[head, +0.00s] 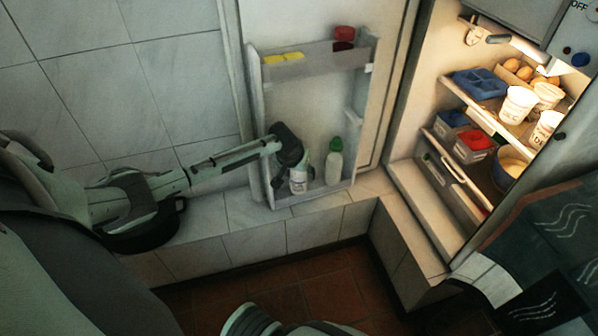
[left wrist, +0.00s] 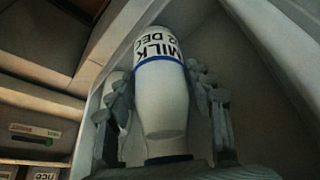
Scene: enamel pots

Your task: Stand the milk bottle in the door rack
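The milk bottle (head: 298,180) is white with a blue band and dark lettering. In the head view it is upright at the left end of the lower door rack (head: 325,189); its base is partly behind the rack's front edge, so I cannot tell whether it touches the floor. My left gripper (head: 291,158) comes down over its upper part. In the left wrist view the bottle (left wrist: 161,95) is between the two fingers (left wrist: 160,85), whose tips lie close against its sides; the gripper looks shut on it. My right gripper is not clearly seen.
A white bottle with a green cap (head: 334,162) stands just right in the same rack. The upper door rack (head: 315,63) holds yellow and red items. A tiled ledge (head: 250,238) runs below the door.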

